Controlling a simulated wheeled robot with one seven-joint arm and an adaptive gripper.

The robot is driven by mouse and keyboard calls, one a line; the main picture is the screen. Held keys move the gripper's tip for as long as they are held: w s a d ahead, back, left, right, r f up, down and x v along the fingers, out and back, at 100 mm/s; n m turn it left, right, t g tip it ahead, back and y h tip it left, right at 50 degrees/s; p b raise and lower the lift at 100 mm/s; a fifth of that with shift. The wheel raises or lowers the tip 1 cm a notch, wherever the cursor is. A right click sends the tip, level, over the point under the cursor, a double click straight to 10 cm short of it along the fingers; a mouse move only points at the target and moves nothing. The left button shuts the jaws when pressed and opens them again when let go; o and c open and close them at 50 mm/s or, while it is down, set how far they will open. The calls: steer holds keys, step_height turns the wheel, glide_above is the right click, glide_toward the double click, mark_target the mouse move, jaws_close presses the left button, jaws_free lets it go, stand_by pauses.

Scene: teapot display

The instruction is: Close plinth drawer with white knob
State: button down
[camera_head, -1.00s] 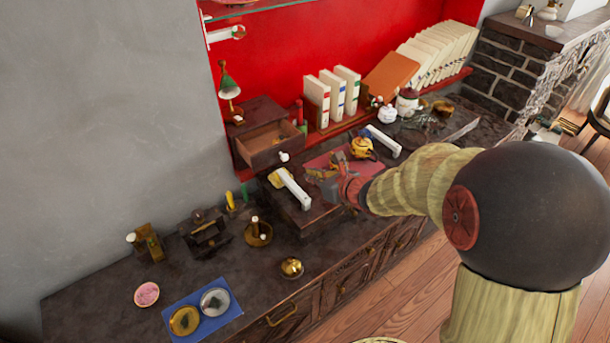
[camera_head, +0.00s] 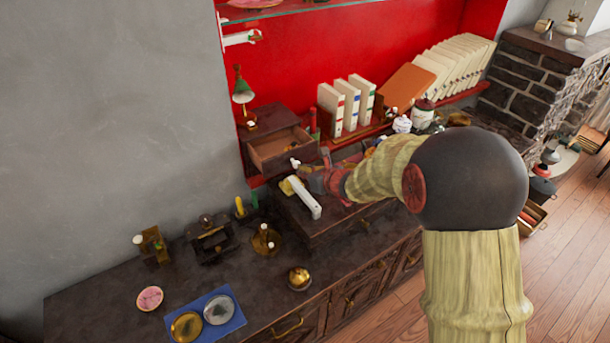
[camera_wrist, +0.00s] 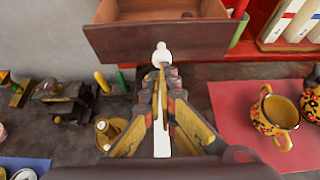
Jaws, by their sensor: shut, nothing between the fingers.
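In the wrist view the drawer front (camera_wrist: 200,42) spans the top and the white knob (camera_wrist: 162,52) sits just beyond my fingertips. My gripper (camera_wrist: 161,72) is shut and empty, pointing at the knob; I cannot tell whether it touches it. In the head view my gripper (camera_head: 306,176) is right of and just below the knob.
A white bar-like handle (camera_head: 304,200) lies below the drawer. A green-shaded lamp (camera_head: 242,90), white books (camera_head: 345,100) and small stands (camera_head: 210,238) are nearby. The counter's front left holds a blue mat (camera_head: 232,325).

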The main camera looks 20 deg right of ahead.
mark_target(285, 153)
steer(key=w+a, duration=0.1)
steer(key=w, duration=0.2)
steer(key=w+a, duration=0.1)
steer(key=w, duration=0.3)
steer(key=w+a+b, duration=0.1)
steer(key=w, duration=0.3)
steer(key=shift+a, duration=0.25)
steer(key=shift+w+a, duration=0.1)
steer(key=shift+w, duration=0.1)
steer(key=shift+r, duration=0.1)
